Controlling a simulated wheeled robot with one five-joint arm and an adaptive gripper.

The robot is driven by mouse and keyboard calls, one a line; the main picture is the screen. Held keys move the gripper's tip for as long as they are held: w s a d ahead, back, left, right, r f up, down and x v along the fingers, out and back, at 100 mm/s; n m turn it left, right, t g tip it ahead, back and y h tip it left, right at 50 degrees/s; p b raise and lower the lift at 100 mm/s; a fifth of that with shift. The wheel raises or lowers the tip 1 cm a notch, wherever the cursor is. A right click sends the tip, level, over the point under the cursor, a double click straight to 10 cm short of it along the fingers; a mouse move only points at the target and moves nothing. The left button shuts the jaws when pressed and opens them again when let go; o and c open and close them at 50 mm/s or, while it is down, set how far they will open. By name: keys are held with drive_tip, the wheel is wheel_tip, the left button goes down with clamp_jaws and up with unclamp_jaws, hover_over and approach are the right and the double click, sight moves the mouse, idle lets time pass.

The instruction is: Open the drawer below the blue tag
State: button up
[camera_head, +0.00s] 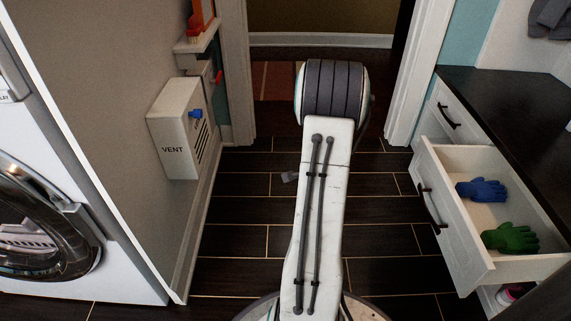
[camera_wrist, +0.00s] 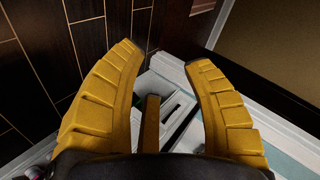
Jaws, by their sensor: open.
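In the head view, a white drawer (camera_head: 458,230) at the right stands pulled out, with a dark bar handle (camera_head: 431,206) on its front. A blue glove (camera_head: 482,190) and a green glove (camera_head: 510,238) lie inside it. A shut white drawer with a dark handle (camera_head: 449,116) is farther back under the dark counter. I cannot make out a blue tag in either view. My gripper (camera_wrist: 165,55) shows in the wrist view with its yellow fingers spread wide and nothing gripped. The head view hides my gripper.
A white VENT box (camera_head: 172,150) with a blue knob (camera_head: 195,114) is on the left wall. A washing machine (camera_head: 60,215) is at the near left. The dark counter (camera_head: 500,115) runs along the right.

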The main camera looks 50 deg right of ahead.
drive_tip(key=w+a+r+n+y, duration=0.3)
drive_tip(key=w+a+n, duration=0.2)
drive_tip(key=a, duration=0.4)
drive_tip(key=shift+a+r+p, duration=0.3)
drive_tip(key=shift+r, duration=0.05)
drive_tip(key=shift+w+r, duration=0.1)
idle(0.3)
